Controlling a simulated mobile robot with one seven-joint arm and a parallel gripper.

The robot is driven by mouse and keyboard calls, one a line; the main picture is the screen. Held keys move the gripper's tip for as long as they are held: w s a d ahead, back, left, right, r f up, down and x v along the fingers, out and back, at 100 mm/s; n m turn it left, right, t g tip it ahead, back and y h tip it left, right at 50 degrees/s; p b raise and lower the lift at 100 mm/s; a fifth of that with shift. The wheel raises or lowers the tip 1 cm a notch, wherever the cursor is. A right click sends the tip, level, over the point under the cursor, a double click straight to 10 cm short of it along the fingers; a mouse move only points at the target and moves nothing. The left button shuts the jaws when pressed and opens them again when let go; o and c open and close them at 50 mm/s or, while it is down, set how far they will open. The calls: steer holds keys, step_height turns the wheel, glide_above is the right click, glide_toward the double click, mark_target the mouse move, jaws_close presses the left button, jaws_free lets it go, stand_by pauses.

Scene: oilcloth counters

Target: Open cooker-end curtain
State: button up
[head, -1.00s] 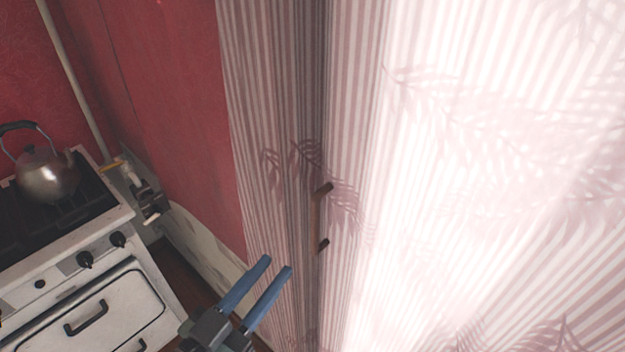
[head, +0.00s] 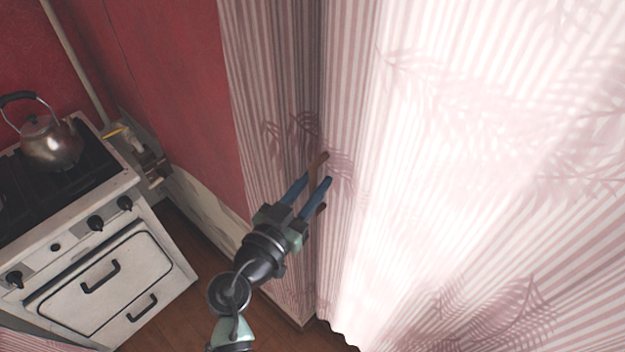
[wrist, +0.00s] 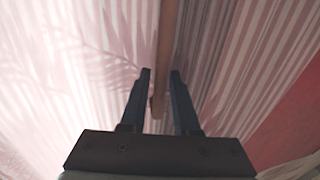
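The pink and white striped curtain (head: 480,120) covers the right of the head view and hangs in folds. Its brown handle (head: 316,162) is upright on the curtain near its left edge. My gripper (head: 315,183) has its two blue fingers at the handle, apart from each other. In the wrist view the handle (wrist: 158,104) runs between the two dark fingers, with a visible gap on each side.
A white cooker (head: 110,275) with a kettle (head: 50,143) stands at the left. A red wall (head: 160,90) lies between cooker and curtain. Bare wooden floor (head: 180,240) shows beside the cooker.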

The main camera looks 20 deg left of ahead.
steer(key=shift+c, duration=0.2)
jaws_close()
stand_by(1.2)
